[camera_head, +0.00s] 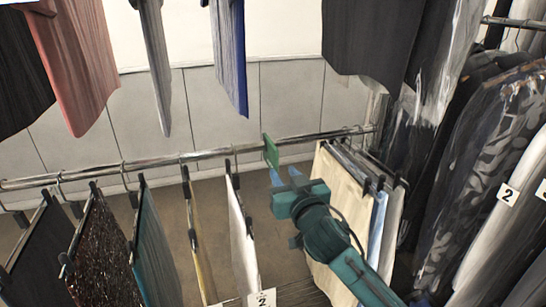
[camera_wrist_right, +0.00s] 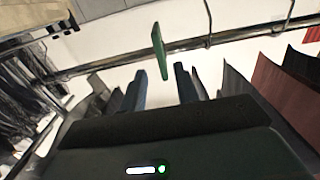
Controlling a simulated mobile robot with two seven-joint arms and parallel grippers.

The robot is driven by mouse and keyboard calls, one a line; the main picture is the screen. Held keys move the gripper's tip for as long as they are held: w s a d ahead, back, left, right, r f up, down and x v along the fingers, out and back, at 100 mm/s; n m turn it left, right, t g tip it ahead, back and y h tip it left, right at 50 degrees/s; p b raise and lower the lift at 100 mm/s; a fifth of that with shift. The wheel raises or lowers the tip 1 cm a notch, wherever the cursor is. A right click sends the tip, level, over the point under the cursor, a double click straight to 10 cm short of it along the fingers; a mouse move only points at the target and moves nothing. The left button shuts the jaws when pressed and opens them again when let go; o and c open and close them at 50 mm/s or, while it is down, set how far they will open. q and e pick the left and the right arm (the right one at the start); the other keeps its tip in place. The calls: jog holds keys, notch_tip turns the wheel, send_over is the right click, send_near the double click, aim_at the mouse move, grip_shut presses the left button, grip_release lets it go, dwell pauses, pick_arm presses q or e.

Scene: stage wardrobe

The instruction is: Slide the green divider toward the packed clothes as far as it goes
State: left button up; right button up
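The green divider (camera_head: 270,152) hangs on the lower metal rail (camera_head: 215,153), in the gap between the spread clothes and the packed clothes (camera_head: 340,185). The packed clothes are cream, blue and white pieces close together near the rail's right end. My right gripper (camera_head: 284,176) is just below and beside the divider, its blue fingers pointing up at it. In the right wrist view the divider (camera_wrist_right: 160,52) shows between and beyond the two separated fingertips (camera_wrist_right: 162,78). The right gripper is open and empty; I cannot tell whether it touches the divider. My left gripper is not in view.
A white garment (camera_head: 240,235) and several spaced clothes hang left of the divider. Other garments (camera_head: 70,60) hang above. Plastic-covered clothes (camera_head: 470,170) with number tags crowd the right side. The rail is bare for a short stretch either side of the divider.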

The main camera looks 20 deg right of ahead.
aim_at(273, 158)
jog(key=w, duration=0.8)
jog(key=shift+w+a+p, duration=0.2)
jog(key=shift+w+p, duration=0.15)
jog(key=shift+c, duration=0.3)
grip_shut()
